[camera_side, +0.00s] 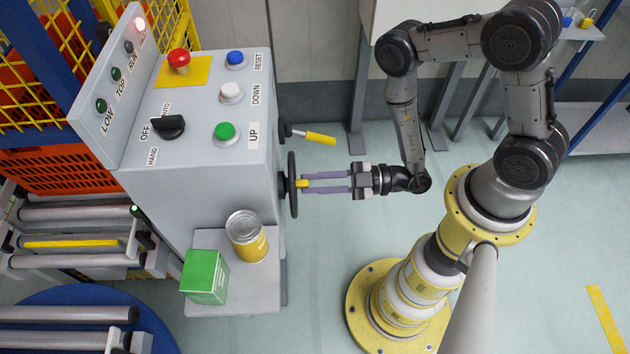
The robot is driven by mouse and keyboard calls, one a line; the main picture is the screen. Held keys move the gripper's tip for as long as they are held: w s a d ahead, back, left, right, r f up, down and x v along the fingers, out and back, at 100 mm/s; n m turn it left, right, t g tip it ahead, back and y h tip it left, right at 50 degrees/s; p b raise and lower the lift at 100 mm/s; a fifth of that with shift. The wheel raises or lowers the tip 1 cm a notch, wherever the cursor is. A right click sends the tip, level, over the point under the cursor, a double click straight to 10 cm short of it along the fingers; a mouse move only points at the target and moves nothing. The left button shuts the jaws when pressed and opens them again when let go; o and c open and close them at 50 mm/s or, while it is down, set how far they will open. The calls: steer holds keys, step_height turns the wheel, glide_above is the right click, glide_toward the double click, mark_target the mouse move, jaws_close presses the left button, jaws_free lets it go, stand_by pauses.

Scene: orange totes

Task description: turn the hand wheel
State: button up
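The hand wheel (292,184) is a dark wheel on the right side of the grey control cabinet (215,195), seen almost edge-on. A short yellow handle (304,183) sticks out from it to the right. My gripper (312,182) comes in level from the right. Its two long purple-grey fingers reach to the yellow handle, one above and one below it. The fingertips lie at the handle close to the wheel's face. The view is too small to show whether the fingers press on the handle.
A crank lever with a yellow grip (320,138) juts out just above my gripper. A tin (246,236) and a green box (205,277) stand on a grey shelf below the wheel. Buttons and a black knob (169,127) are on the cabinet top. The floor below my gripper is clear.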

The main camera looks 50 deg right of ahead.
jaws_close()
stand_by(1.1)
